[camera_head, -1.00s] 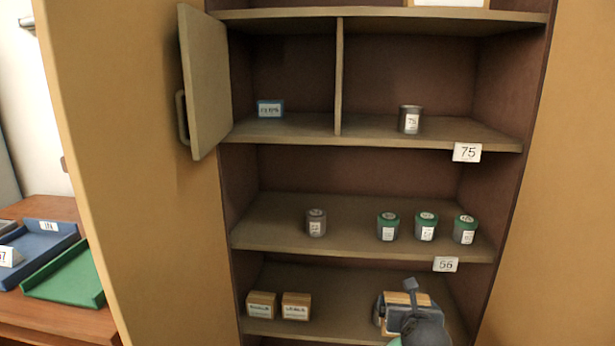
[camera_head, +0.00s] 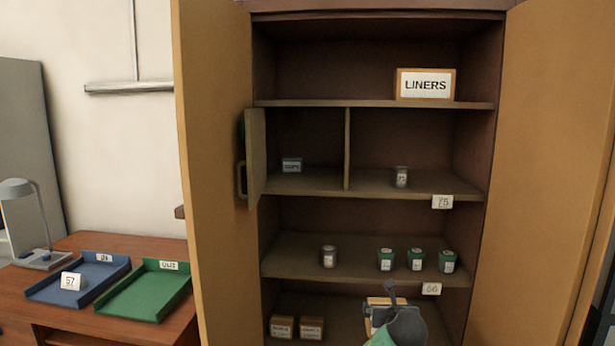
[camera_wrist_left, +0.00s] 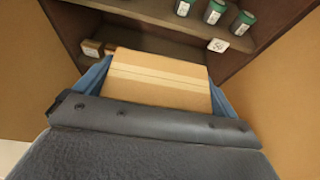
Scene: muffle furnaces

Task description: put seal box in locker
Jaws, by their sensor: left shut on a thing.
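My left gripper (camera_head: 393,312) is shut on a tan cardboard box (camera_wrist_left: 158,80). In the left wrist view the box sits between the blue fingers, with a pale tape strip across it and no label showing. In the head view the box (camera_head: 380,301) is mostly hidden behind my gripper, low in front of the cabinet's lower shelf. The small locker compartment (camera_head: 305,145) is at the left of the shelf marked 75. Its door (camera_head: 256,155) stands open to the left. My right gripper is out of view.
Both large cabinet doors (camera_head: 215,180) (camera_head: 545,170) stand open. A grey can (camera_head: 400,176) is right of the divider. Several cans (camera_head: 415,259) stand on the shelf below, and two tan boxes (camera_head: 297,327) lower. A LINERS box (camera_head: 425,84) is above.

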